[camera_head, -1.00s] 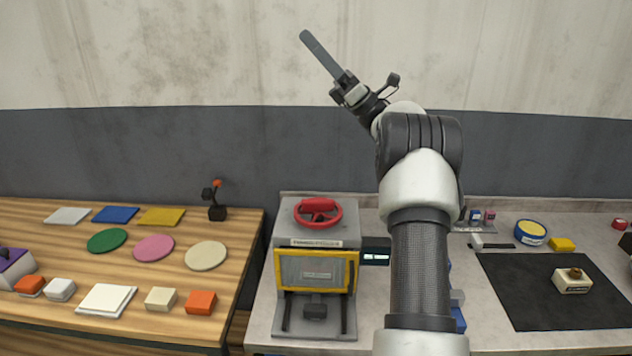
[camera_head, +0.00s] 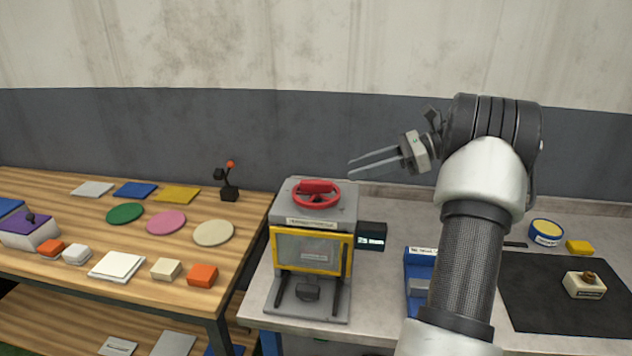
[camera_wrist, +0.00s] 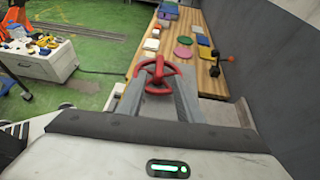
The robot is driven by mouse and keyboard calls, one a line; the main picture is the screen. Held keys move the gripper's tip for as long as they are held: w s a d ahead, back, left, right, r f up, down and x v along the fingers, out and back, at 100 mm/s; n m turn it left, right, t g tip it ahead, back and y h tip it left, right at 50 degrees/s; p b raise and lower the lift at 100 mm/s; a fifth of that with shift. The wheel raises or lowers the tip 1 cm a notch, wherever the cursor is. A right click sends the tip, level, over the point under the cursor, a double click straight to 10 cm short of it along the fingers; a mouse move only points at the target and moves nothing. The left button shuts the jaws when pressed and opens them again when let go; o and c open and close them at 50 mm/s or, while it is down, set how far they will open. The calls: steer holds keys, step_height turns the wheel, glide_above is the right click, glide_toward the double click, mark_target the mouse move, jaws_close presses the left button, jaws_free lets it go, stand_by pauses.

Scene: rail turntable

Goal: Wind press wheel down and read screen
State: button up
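The press (camera_head: 318,222) stands on the grey bench, with a red wheel (camera_head: 316,194) on top and a yellow-framed window (camera_head: 312,251) in front. The red wheel also shows in the wrist view (camera_wrist: 157,75). A small dark screen (camera_head: 371,238) at the press's right side shows lit text that seems to begin with "25"; the rest is too small to read surely. My gripper (camera_head: 350,170) is open and empty. In the head view its two fingers point left, above and slightly right of the wheel, with no visible contact.
A blue holder (camera_head: 420,268) stands right of the press, partly behind my arm. A black mat (camera_head: 560,308) with a cream block (camera_head: 584,284) lies further right. The wooden table (camera_head: 60,232) at left carries coloured plates and blocks. A grey wall stands behind.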

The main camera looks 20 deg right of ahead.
mark_target(318, 181)
steer(key=p+x, duration=0.1)
steer(key=x, duration=1)
steer(key=shift+w+a, duration=0.2)
steer(key=shift+a, duration=0.05)
steer(key=shift+c, duration=0.5)
jaws_close()
